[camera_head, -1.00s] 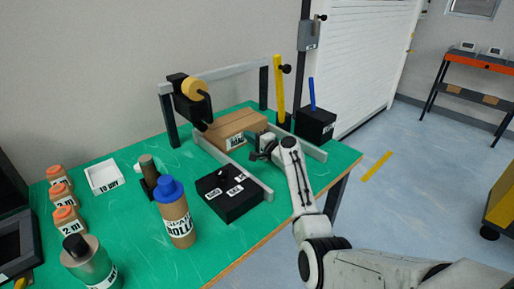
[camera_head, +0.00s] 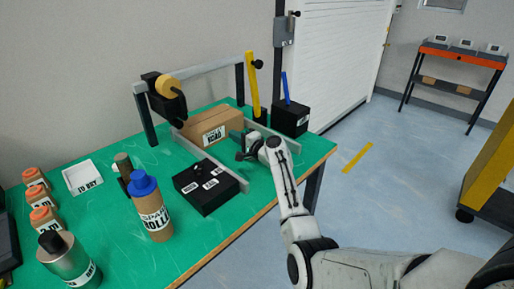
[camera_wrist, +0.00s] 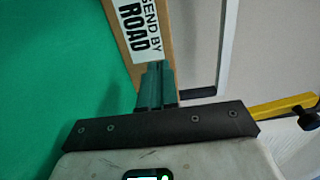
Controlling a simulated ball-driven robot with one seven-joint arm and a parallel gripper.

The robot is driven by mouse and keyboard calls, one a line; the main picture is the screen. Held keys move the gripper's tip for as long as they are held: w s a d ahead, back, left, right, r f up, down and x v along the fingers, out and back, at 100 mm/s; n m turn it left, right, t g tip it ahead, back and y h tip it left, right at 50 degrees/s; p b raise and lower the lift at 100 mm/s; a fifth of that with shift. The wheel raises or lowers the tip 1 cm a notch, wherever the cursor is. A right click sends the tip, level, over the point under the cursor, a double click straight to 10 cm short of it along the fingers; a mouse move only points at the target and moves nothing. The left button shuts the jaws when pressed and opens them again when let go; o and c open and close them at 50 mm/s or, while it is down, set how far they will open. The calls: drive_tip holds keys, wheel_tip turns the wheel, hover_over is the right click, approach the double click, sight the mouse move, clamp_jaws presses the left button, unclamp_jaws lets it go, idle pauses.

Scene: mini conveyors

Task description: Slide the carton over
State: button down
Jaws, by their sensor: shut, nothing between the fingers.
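The brown carton (camera_head: 204,124) lies between two grey rails on the green table in the head view. Its white label reads "SEND BY ROAD" and also shows on the carton in the wrist view (camera_wrist: 121,43). My gripper (camera_head: 240,136) is at the carton's right end, low down by the near rail. In the wrist view my shut fingers (camera_wrist: 156,82) overlap the carton's near edge, with nothing between them. I cannot tell whether they touch it.
The near grey rail (camera_head: 207,158) runs in front of the carton, with a black box (camera_head: 206,190) before it. A yellow bar (camera_head: 252,85) and a black box with a blue stick (camera_head: 290,118) stand right. A blue-capped bottle (camera_head: 150,205) and orange-capped bottles stand left.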

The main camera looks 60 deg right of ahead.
drive_tip(key=shift+s+a+f, duration=0.15)
drive_tip(key=shift+s+f, duration=0.15)
drive_tip(key=shift+s, duration=0.05)
drive_tip(key=v, duration=0.8)
drive_tip(key=shift+s+r, duration=0.1)
drive_tip(key=shift+s, duration=0.05)
drive_tip(key=shift+p, duration=0.35)
